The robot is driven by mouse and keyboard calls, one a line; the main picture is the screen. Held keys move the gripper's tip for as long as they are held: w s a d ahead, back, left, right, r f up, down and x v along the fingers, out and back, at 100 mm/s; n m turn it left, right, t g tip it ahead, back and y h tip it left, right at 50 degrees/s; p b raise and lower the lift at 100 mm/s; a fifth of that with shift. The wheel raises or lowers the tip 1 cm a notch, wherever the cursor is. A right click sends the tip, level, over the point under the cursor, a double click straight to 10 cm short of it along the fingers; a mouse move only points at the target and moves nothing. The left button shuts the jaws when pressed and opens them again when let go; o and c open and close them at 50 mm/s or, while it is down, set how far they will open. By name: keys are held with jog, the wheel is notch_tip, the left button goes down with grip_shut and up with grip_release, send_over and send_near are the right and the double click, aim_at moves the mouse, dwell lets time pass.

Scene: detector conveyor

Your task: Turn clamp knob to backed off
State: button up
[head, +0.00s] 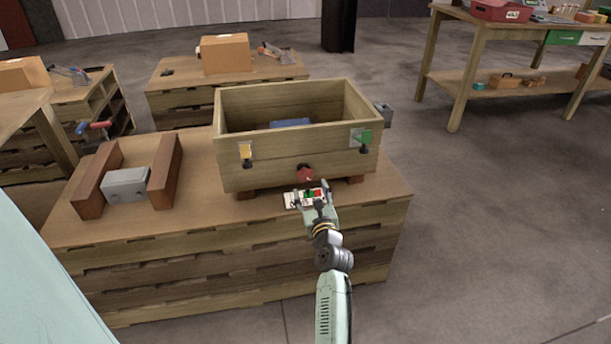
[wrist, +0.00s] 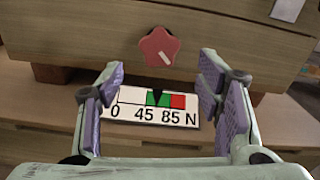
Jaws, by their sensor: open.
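The clamp knob is a red, star-shaped knob (head: 305,173) low on the front of a wooden box (head: 235,170). In the wrist view the knob (wrist: 155,42) has a white mark pointing to its lower right. My gripper (head: 312,190) is open in front of it. In the wrist view its fingers (wrist: 162,68) are spread wide, with the knob beyond and between them, apparently untouched. A white scale plate (wrist: 150,117) marked 0, 45, 85 N lies below the knob. Its black pointer stands at the green band, left of the red one.
The box stands on a pallet-like wooden bench (head: 215,225), with yellow (head: 246,150) and green (head: 363,137) fittings on its front. A grey block (head: 126,185) sits between two brown wooden bars at left. Open floor lies to the right.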

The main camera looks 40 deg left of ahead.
aim_at(306, 178)
jog(key=x, duration=0.8)
jog(key=shift+c, duration=0.2)
jog(key=shift+s, duration=0.1)
jog(key=c, duration=1.1)
jog(key=shift+c, duration=0.2)
jog(key=shift+n, duration=0.4)
